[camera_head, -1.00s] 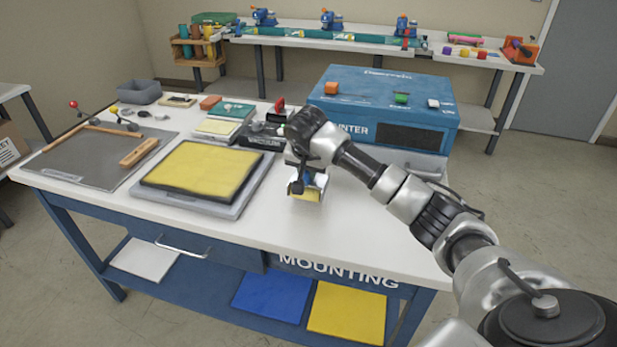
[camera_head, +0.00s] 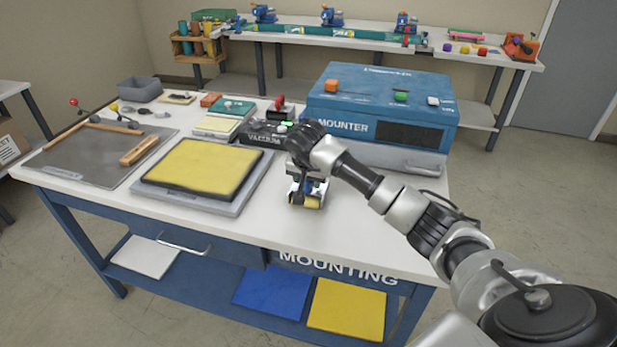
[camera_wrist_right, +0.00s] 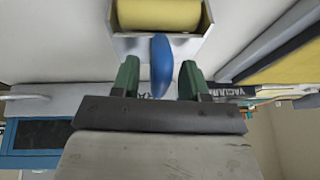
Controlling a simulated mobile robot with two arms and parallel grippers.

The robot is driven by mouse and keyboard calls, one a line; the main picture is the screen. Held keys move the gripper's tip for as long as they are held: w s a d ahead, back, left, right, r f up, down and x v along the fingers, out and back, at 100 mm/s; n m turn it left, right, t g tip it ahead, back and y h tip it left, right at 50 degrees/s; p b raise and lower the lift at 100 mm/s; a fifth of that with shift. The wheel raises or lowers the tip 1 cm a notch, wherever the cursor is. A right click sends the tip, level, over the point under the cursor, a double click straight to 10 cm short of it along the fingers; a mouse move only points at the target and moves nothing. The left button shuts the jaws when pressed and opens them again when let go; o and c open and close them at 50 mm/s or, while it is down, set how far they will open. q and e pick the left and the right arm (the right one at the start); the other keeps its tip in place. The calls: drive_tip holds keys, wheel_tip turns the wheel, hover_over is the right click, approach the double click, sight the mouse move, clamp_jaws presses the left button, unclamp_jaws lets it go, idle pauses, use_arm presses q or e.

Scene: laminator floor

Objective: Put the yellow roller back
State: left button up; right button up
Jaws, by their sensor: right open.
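The yellow roller (camera_head: 312,202) is on the white mounting table near its front edge, right of the yellow pad. In the right wrist view the roller (camera_wrist_right: 160,13) lies across a pale, open-topped holder (camera_wrist_right: 122,44). Its blue handle (camera_wrist_right: 160,65) points toward my wrist. My right gripper (camera_head: 305,174) is above and behind the roller in the head view. In the right wrist view its two green fingers (camera_wrist_right: 159,78) are open, one on each side of the handle, with gaps showing. My left gripper is not in view.
The blue mounter machine (camera_head: 385,105) stands behind and to the right. The yellow pad (camera_head: 203,167) on its grey base is to the left. The black vacuum unit (camera_head: 262,134) sits just behind my gripper. The tabletop right of the roller is clear.

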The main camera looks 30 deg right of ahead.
drive_tip(key=shift+r, duration=0.45)
drive_tip(key=v, duration=1.1)
drive_tip(key=shift+s+r+b, duration=0.2)
drive_tip(key=shift+b, duration=0.25)
drive_tip(key=shift+a, duration=0.1)
